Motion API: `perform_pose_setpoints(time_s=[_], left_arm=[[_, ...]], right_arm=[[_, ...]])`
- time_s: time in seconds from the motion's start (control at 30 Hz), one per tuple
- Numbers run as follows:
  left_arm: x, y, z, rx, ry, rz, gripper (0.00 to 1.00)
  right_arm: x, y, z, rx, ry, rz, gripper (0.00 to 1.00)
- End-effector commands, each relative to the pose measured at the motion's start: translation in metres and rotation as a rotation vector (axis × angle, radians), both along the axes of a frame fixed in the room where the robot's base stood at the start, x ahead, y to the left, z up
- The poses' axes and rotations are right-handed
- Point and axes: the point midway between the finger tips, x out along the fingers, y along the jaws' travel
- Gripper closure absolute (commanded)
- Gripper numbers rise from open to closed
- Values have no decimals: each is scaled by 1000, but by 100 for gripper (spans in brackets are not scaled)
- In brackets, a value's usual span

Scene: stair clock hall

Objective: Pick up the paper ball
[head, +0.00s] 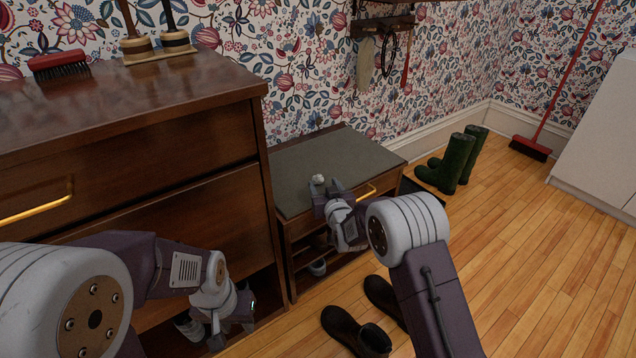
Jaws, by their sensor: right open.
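A small whitish paper ball (318,179) sits on the grey-green top of the low bench (290,160), towards its front. My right gripper (327,186) is over the front part of the bench, with its fingers apart and pointing towards the back. The ball shows at the tip of its left finger; I cannot tell whether they touch. My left gripper (236,318) hangs low in front of the dresser's open lower part, away from the ball. Its fingers point down and I cannot make out the gap between them.
A dark wooden dresser (150,95) stands close on the left, with a red brush (60,65) on top. Brown boots (350,330) lie on the floor by the bench. Green boots (453,163) and a red broom (531,148) stand further back. The wooden floor at right is clear.

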Motion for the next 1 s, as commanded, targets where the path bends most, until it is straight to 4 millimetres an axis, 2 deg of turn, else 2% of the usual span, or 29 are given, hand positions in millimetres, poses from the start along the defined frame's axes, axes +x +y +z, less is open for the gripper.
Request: perform_pose_setpoints(time_s=[0.17, 0.33, 0.57, 0.6, 0.77, 0.8, 1.0], left_arm=[[0, 0, -32, 0, 0, 0, 64], [0, 0, -37, 0, 0, 0, 64], [0, 0, -36, 0, 0, 0, 64], [0, 0, -36, 0, 0, 0, 64], [0, 0, -36, 0, 0, 0, 64], [0, 0, -36, 0, 0, 0, 64], [0, 0, -36, 0, 0, 0, 64]], right_arm=[[26, 11, -16, 1, -4, 1, 45], [45, 15, -14, 0, -2, 0, 45], [47, 16, -11, 0, 0, 0, 45], [47, 16, -11, 0, 0, 0, 50], [47, 16, -11, 0, 0, 0, 95], [47, 16, -11, 0, 0, 0, 100], [46, 16, -12, 0, 1, 0, 100]])
